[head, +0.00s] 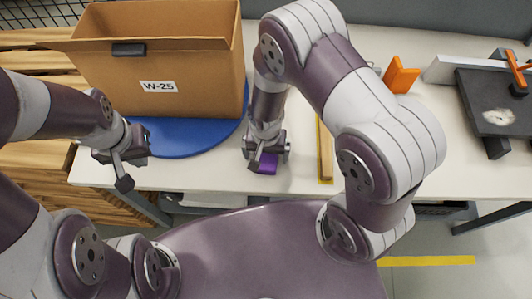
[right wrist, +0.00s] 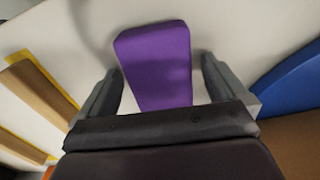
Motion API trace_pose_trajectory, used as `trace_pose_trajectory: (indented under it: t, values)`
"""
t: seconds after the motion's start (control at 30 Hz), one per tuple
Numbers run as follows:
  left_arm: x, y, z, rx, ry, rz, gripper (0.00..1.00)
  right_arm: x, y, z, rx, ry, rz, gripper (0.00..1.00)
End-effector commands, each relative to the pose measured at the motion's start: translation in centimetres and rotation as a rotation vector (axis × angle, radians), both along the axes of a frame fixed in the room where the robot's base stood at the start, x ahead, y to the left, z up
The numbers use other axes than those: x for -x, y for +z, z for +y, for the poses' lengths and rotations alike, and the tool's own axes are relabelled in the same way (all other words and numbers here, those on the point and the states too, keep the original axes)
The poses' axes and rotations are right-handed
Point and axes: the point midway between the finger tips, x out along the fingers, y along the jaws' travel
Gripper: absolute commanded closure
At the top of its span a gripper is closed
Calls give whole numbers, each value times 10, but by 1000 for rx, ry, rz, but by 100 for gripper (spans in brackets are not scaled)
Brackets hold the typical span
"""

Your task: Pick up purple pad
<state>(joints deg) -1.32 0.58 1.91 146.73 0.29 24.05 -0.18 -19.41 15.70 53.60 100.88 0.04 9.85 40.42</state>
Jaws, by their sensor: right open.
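The purple pad (head: 267,163) lies on the white table near its front edge, partly hidden by my right gripper (head: 264,158) in the head view. In the right wrist view the purple pad (right wrist: 157,62) lies between the two fingers of my right gripper (right wrist: 160,90), with a gap on each side. The right gripper is open and points down over the pad. My left gripper (head: 124,168) is at the left, in front of the box and empty; its jaw state is unclear from this angle.
A cardboard box (head: 190,85) labelled W-25 stands on a round blue mat (head: 185,140) at the left. A wooden strip (head: 325,150) lies right of the pad. An orange block (head: 401,75) and a dark plate (head: 500,115) are further right.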

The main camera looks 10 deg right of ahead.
Motion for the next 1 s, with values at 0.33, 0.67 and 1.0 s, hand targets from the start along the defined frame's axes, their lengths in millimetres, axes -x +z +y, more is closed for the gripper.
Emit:
trace_pose_trajectory:
  t: [0.33,0.67,1.0]
  values:
    - [0,0,0,0,0,-1,100,-1,0,0,-1,0,-3,55]
    - [0,0,0,0,0,-1,100,-1,1,0,-2,0,-4,56]
    - [0,-4,0,0,0,-1,100,-2,36,1,-3,0,-7,56]
